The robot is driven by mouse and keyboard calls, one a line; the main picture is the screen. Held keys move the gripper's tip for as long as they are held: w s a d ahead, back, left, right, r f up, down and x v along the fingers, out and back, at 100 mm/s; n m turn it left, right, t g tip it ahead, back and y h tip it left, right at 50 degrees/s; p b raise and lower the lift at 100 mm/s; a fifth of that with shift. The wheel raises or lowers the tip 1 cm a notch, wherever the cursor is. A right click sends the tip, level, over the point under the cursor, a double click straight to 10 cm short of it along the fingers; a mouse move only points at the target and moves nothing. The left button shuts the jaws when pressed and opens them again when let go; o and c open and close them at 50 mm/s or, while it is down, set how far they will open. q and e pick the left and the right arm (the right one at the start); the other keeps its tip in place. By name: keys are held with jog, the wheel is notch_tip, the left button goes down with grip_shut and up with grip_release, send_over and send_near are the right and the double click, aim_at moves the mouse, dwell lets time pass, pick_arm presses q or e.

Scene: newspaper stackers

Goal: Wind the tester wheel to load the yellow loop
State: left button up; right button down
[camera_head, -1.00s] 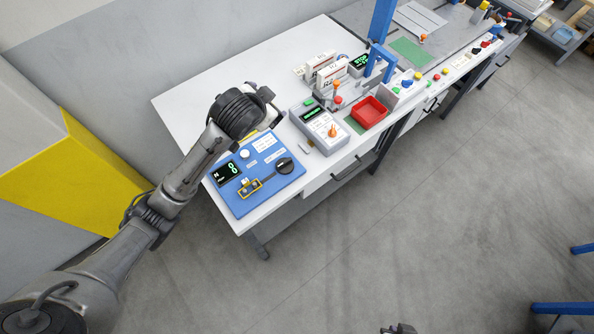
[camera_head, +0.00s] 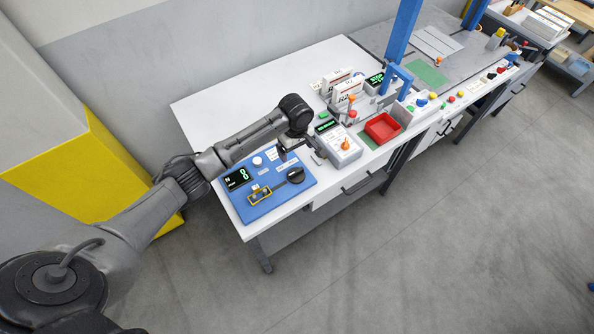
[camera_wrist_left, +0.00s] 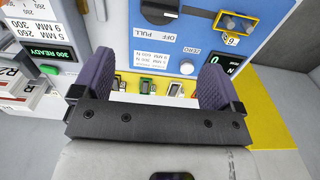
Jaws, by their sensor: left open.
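The blue tester (camera_head: 262,214) lies on the white bench's near left end. Its black wheel (camera_head: 296,174) sits at the right; it also shows, partly cut off, at the top of the left wrist view (camera_wrist_left: 160,10), above a "PULL" label. The yellow loop (camera_head: 260,195) is at the tester's front left and at top right in the wrist view (camera_wrist_left: 236,23), around two small posts. The tester's display (camera_wrist_left: 226,62) reads 0 N. My left gripper (camera_head: 285,156) hangs near the tester's back edge, behind the wheel. Its purple-padded fingers (camera_wrist_left: 158,62) are apart with nothing gripped.
A white zero button (camera_wrist_left: 187,67) is on the tester. A grey box with an orange knob (camera_head: 345,146) and a red tray (camera_head: 382,128) stand to the right. A yellow strip with several small pieces (camera_wrist_left: 148,86) lies behind the tester. The bench's back left (camera_head: 220,105) is clear.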

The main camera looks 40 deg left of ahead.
aim_at(296, 171)
pick_arm(q)
notch_tip(296, 171, down, 14)
jog(key=shift+r+b, duration=0.15)
jog(key=shift+b, duration=0.6)
jog(key=shift+c, duration=0.2)
jog(key=c, duration=0.9)
